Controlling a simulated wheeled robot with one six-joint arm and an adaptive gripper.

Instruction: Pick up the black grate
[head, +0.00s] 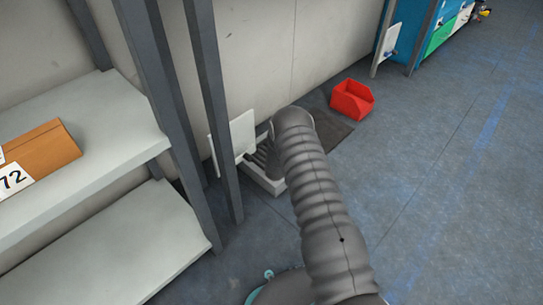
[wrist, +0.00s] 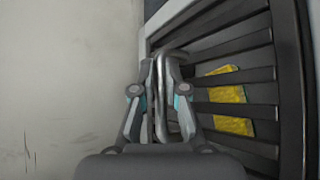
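The black grate (wrist: 240,110) fills the right side of the wrist view, its dark slats lying inside a white frame (wrist: 160,22). In the head view a small part of the grate (head: 263,155) shows beside my arm, in a low white box (head: 262,180) on the floor. A grey metal loop, like a handle, stands at the grate's left edge. My gripper (wrist: 161,68) has its fingers close together around part of this loop. I cannot tell whether they press on it. The gripper is hidden in the head view.
A yellow object (wrist: 230,100) lies beneath the slats. A white panel (head: 243,133) stands behind the white box, near the wall. A red bin (head: 352,99) sits on the floor beyond. Shelving with a cardboard box (head: 42,155) stands at left. The floor at right is clear.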

